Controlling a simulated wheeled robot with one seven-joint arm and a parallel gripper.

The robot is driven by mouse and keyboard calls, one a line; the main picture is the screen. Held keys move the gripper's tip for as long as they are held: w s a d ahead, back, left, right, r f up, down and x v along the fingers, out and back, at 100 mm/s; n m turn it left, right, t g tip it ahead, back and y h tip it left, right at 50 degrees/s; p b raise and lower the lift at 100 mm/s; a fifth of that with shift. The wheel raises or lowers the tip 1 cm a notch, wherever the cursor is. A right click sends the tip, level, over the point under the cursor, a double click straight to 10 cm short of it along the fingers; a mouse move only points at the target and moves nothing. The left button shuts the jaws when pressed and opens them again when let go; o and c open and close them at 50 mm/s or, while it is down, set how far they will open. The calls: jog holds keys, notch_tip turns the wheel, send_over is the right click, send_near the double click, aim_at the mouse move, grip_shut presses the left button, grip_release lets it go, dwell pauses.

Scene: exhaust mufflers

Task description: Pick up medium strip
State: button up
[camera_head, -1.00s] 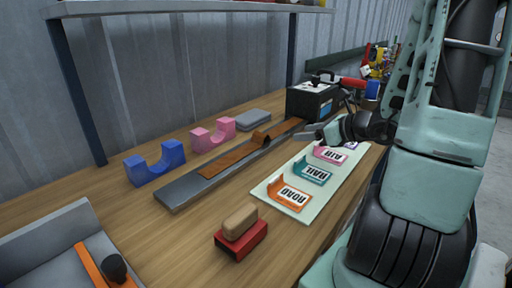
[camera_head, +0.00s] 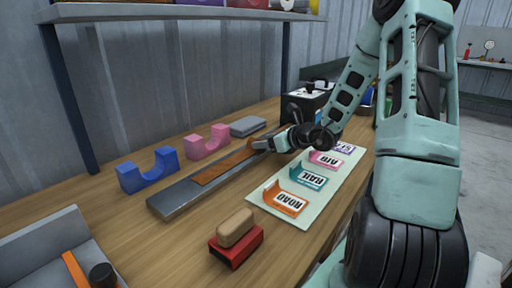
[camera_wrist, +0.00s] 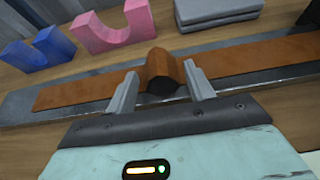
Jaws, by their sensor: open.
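A brown strip (camera_head: 222,165) lies flat along a long grey metal bar (camera_head: 175,204) on the bench. It also shows in the wrist view (camera_wrist: 85,88), with a raised, rounded brown hump (camera_wrist: 160,67) at its middle. This is the only strip I can make out, and its size label is not visible. My gripper (camera_head: 262,146) is over the bar at the hump. In the wrist view my gripper (camera_wrist: 163,88) is open, with one finger on each side of the hump. I cannot tell whether the fingers touch it.
A blue cradle (camera_head: 149,171), a pink cradle (camera_head: 207,143) and grey slabs (camera_head: 248,126) stand behind the bar. A pale board (camera_head: 262,192) with labelled holders lies in front. A tan block (camera_head: 235,228) sits on a red base (camera_head: 237,250) near the front. A shelf (camera_head: 180,12) hangs above.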

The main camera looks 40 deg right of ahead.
jog(key=x, duration=0.3)
jog(key=shift+w+a, duration=0.15)
jog(key=shift+w, duration=0.05)
jog(key=c, duration=1)
jog(key=shift+c, duration=0.2)
